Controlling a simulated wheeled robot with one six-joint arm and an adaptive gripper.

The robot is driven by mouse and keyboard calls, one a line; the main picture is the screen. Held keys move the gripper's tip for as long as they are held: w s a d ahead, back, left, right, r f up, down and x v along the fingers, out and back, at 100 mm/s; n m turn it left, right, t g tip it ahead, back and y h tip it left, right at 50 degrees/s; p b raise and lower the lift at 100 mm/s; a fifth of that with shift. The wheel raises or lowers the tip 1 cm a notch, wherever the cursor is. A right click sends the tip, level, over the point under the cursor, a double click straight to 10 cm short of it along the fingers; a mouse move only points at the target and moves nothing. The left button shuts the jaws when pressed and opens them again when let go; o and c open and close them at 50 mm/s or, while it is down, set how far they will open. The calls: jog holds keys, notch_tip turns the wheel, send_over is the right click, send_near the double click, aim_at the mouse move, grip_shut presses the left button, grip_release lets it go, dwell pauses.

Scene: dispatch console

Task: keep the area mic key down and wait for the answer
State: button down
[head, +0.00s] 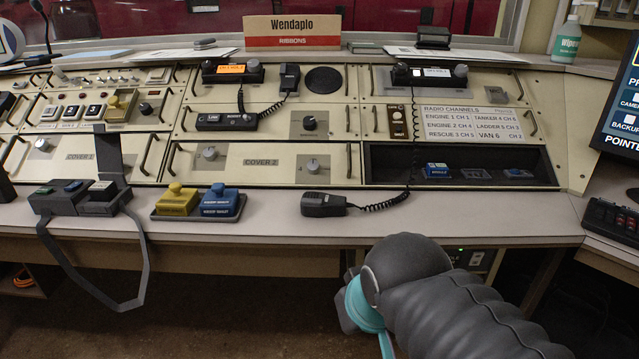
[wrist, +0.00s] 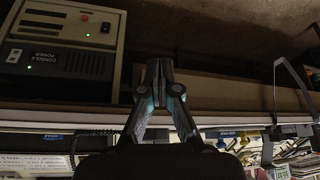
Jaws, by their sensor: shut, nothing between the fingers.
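No label that I can read as the area mic key shows, so I cannot tell which control it is. A black hand mic (head: 325,204) lies on the desk, its coiled cord running right. Another hand mic (head: 290,78) hangs on the upper panel. A small tray holds a yellow push-button block (head: 177,199) and a blue push-button block (head: 217,202). My gripper (wrist: 160,70) is shut and empty in the wrist view, below the desk beside the console power box (wrist: 62,42). In the head view it is mostly hidden by my arm, below the desk's front edge, apart from all keys.
A grey pedal-like unit (head: 80,198) with a hanging strap loop (head: 140,268) sits at the desk's left front. The desk edge (head: 440,235) lies above my gripper. A gooseneck mic (head: 44,58) stands far left.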

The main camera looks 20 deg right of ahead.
jog(key=shift+r, duration=0.1)
notch_tip(320, 180, up, 23)
jog(key=n+g, duration=0.6)
jog(key=n, duration=0.8)
send_over(311, 200)
notch_tip(311, 200, down, 14)
jog(key=shift+b, duration=1.25)
